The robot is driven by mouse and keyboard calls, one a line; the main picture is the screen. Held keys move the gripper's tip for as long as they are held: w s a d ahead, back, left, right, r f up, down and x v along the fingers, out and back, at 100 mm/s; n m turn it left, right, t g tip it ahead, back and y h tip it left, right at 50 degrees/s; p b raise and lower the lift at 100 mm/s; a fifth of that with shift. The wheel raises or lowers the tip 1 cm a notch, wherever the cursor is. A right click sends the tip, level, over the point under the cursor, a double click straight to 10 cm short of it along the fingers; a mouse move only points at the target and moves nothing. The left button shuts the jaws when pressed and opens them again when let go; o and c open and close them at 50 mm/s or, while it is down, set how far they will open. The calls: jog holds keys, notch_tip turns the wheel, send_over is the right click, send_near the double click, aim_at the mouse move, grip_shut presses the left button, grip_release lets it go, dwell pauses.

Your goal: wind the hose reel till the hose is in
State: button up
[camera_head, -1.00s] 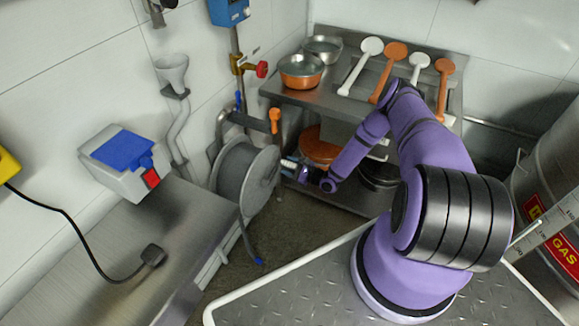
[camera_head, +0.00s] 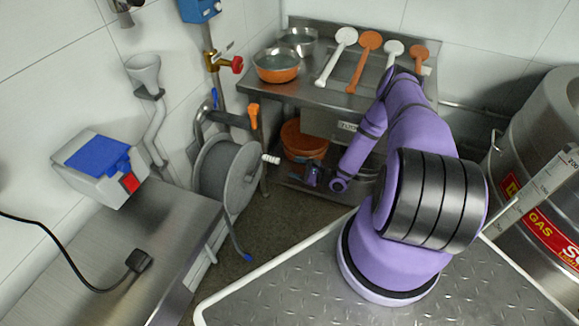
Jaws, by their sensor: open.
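The grey hose reel (camera_head: 225,172) stands at the left wall beside the steel bench. A pale crank knob (camera_head: 271,159) sticks out from its right side. A short length of grey hose (camera_head: 236,238) hangs below the reel and ends in a blue tip (camera_head: 247,257) near the floor. My gripper (camera_head: 302,172), at the end of the purple arm, is small and dark in view. It is open, to the right of the knob and apart from it. The finger detail is hard to see.
A steel table (camera_head: 310,92) with pans and paddles stands behind my arm, an orange pot (camera_head: 303,137) on its lower shelf. An orange-handled lever (camera_head: 253,115) rises above the reel. The bench (camera_head: 165,232) is at left, a gas-labelled steel vessel (camera_head: 550,150) at right.

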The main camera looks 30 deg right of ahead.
aim_at(263, 157)
jog(key=shift+d, duration=0.1)
dwell(0.3)
jog(key=w+a+n, duration=0.2)
jog(key=n, duration=0.8)
jog(key=w+a+n, duration=0.2)
jog(key=w+n, duration=0.1)
jog(key=n, duration=0.8)
jog(key=w+a+n, duration=0.2)
jog(key=w+n, duration=0.1)
jog(key=n, duration=0.8)
jog(key=shift+w+a+r, duration=0.15)
jog(key=shift+w+r, duration=0.1)
jog(key=shift+r, duration=0.15)
grip_shut()
